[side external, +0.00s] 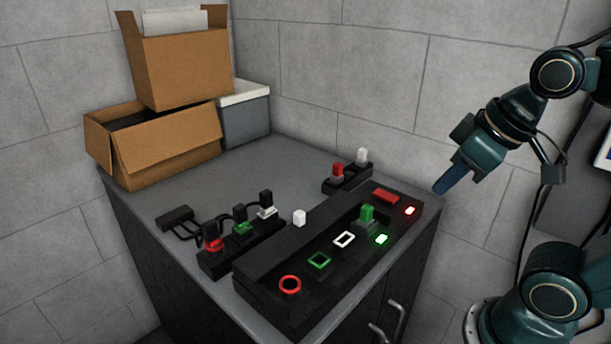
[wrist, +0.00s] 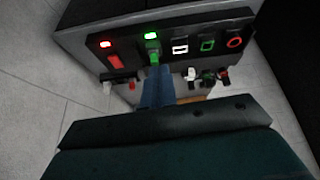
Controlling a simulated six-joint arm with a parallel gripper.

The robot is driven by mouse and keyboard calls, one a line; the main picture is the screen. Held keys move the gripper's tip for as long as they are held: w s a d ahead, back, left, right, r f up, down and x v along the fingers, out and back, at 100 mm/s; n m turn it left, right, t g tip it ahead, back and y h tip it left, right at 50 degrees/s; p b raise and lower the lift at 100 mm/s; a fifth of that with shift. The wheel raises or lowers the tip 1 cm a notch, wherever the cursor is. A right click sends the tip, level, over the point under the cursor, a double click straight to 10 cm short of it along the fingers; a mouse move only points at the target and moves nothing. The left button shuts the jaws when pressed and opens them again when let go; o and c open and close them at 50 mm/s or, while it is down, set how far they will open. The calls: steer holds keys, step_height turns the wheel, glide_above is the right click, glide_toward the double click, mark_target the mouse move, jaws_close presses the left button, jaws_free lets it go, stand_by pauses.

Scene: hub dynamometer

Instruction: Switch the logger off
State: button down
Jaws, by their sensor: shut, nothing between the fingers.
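A long black console (side external: 300,306) lies along the cabinet's front edge. It bears a red rocker-like block (side external: 385,195) beside a lit red lamp (side external: 410,210), and a green plug (side external: 367,215) standing by a lit green lamp (side external: 381,239). The red block (wrist: 113,61) and green plug (wrist: 153,50) also show in the wrist view. No label tells which part is the logger. My gripper (side external: 440,189) is shut and empty, its blue fingers in the air off the console's right end. In the wrist view its fingertips (wrist: 158,70) appear just below the green plug.
White (side external: 344,239), green (side external: 319,260) and red (side external: 289,284) outlined sockets are empty. A rack (side external: 225,264) holds red, green and white-based plugs with cables. A smaller rack (side external: 345,183) stands behind. Cardboard boxes (side external: 165,146) fill the back left. The cabinet top's middle is clear.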

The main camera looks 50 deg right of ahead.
steer(key=w+d+f+n+g, duration=0.1)
steer(key=w+d+n+g, duration=0.4)
steer(key=w+d+n, duration=1)
steer(key=w+n, duration=0.2)
steer(key=w, duration=0.1)
steer(key=shift+w+f, duration=0.3)
steer(key=shift+s+d, duration=0.1)
steer(key=shift+s, duration=0.1)
steer(key=shift+s+r, duration=0.25)
steer(key=shift+s, duration=0.35)
steer(key=shift+r, duration=0.15)
stand_by(0.4)
